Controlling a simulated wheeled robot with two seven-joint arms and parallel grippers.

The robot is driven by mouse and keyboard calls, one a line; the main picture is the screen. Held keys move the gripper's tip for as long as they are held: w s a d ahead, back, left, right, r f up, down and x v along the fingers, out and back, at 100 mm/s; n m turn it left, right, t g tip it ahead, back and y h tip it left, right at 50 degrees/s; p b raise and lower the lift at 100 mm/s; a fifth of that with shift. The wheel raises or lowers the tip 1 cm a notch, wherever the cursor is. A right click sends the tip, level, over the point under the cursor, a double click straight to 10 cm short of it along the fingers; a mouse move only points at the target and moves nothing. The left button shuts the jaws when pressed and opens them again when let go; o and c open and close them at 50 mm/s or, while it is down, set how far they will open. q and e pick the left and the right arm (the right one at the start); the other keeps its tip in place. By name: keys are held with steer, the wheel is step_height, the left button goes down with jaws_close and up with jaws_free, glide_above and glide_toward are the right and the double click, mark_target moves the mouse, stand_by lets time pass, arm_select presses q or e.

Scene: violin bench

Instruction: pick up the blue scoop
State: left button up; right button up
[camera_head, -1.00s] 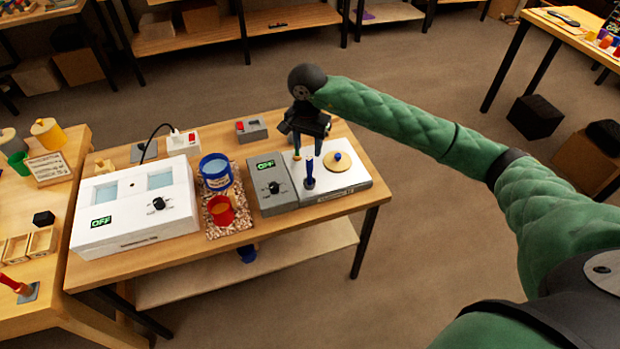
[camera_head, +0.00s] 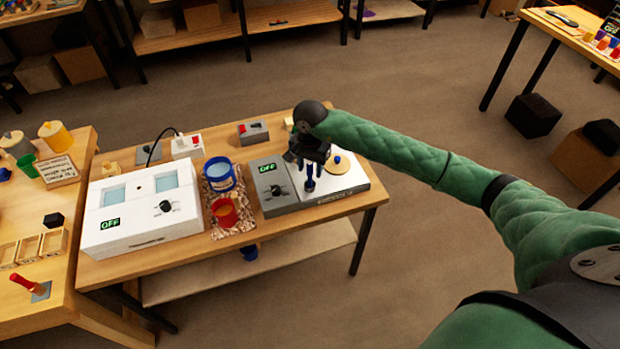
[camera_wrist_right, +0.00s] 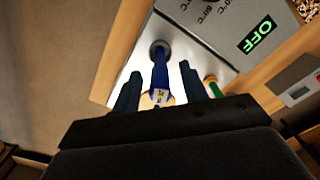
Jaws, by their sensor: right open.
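The blue scoop (camera_head: 310,185) stands upright on the white top of the grey device on the bench, its upper part hidden by my right gripper in the head view. In the right wrist view the blue handle (camera_wrist_right: 160,72) runs from a dark round socket toward the gripper. My right gripper (camera_head: 308,166) is open and low over the scoop. In the right wrist view its two fingers (camera_wrist_right: 160,88) lie on either side of the handle, with gaps showing. My left gripper is not in view.
A green-handled item (camera_wrist_right: 212,86) stands close beside one finger. A round tan lid with a blue knob (camera_head: 345,163) is to the right.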

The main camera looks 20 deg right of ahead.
steer(key=shift+f, duration=0.3)
jaws_close()
steer(key=shift+r, duration=0.1)
